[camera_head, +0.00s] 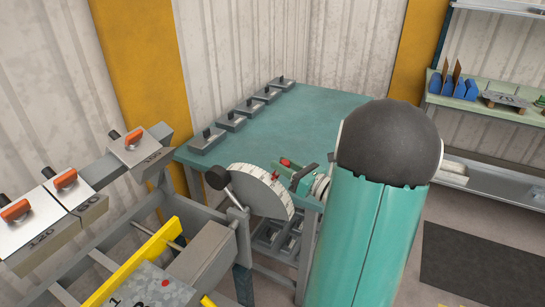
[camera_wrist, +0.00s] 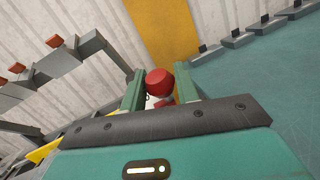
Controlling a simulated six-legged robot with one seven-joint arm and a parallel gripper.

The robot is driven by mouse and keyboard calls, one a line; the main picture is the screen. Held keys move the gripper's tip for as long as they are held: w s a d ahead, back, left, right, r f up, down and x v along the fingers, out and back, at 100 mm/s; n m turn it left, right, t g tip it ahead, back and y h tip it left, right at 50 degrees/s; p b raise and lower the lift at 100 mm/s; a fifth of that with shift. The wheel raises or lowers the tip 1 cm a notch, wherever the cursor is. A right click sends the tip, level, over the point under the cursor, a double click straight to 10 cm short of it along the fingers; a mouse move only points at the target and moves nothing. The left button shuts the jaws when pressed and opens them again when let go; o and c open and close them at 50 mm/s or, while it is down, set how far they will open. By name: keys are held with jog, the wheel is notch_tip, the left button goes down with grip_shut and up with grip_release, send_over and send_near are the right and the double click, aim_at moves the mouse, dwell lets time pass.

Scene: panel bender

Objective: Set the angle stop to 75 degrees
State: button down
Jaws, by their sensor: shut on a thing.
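The angle stop is a pale round dial (camera_head: 258,190) with marks along its rim, at the side of the bender frame. The marks are too small to read. A red knob (camera_head: 285,162) shows at the dial's right side, with a small red part just below it. My gripper (camera_head: 291,171) reaches in from the right, beside the dial face. In the wrist view the red knob (camera_wrist: 160,82) sits between my two green fingers, which are shut on it. The dial itself is largely hidden in the wrist view. A lever with a black ball (camera_head: 217,178) stands left of the dial.
A green table (camera_head: 320,115) behind the dial bears several grey blocks with black handles along its wall side. Grey bender segments (camera_head: 140,150) with orange handles and a yellow bar (camera_head: 135,262) lie to the left. A shelf (camera_head: 500,105) stands at the back right.

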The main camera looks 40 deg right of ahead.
jog(key=shift+s+d+f, duration=0.25)
jog(key=shift+s+f, duration=0.2)
jog(key=shift+s, duration=0.2)
jog(key=c, duration=1.1)
grip_release()
jog(key=s+d+f, duration=0.1)
jog(key=s+d, duration=0.1)
jog(key=s, duration=1.1)
jog(key=shift+s+f, duration=0.25)
